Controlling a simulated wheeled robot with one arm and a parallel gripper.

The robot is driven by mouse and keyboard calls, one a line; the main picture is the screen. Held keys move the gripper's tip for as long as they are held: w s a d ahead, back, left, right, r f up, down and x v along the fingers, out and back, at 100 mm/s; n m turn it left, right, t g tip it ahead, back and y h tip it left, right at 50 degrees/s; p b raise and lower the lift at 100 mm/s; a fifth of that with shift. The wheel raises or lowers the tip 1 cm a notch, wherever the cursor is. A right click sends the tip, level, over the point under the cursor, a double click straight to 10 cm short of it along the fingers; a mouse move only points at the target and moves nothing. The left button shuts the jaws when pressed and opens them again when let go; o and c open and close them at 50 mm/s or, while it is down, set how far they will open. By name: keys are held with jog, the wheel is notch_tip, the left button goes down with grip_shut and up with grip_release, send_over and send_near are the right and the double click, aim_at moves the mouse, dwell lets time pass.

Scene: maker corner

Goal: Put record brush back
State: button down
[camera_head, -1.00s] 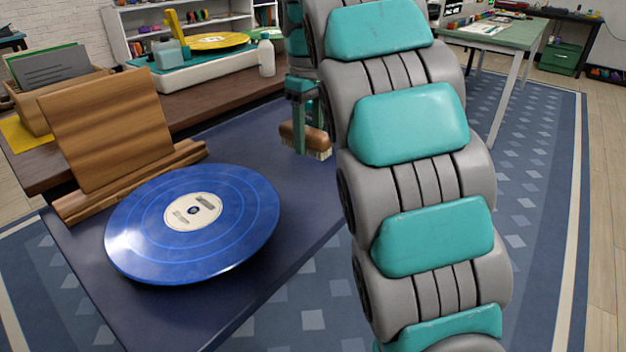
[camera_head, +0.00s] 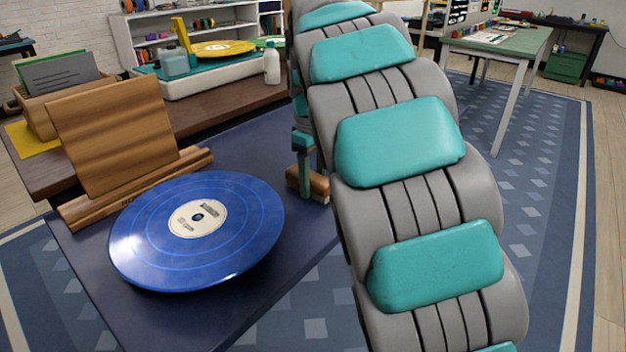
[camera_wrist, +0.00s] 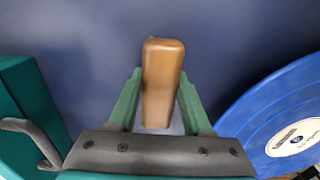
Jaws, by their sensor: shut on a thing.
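The record brush (camera_head: 318,185) has a brown wooden body. My gripper (camera_head: 303,170) is shut on it, low over the dark blue tabletop (camera_head: 250,150), to the right of the blue record. In the wrist view the brush (camera_wrist: 162,80) stands lengthwise between the two green fingers of my gripper (camera_wrist: 161,100). My arm hides part of the gripper in the head view. I cannot tell whether the brush touches the tabletop.
The blue record (camera_head: 150,245) lies near the front of the table, also at right in the wrist view (camera_wrist: 285,110). A wooden stand (camera_head: 120,140) is behind it. A turntable (camera_head: 215,78) and a white bottle (camera_head: 271,66) stand farther back.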

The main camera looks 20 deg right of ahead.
jog(key=shift+f, duration=0.2)
jog(key=shift+c, duration=1.7)
grip_release()
jog(key=shift+r, duration=0.1)
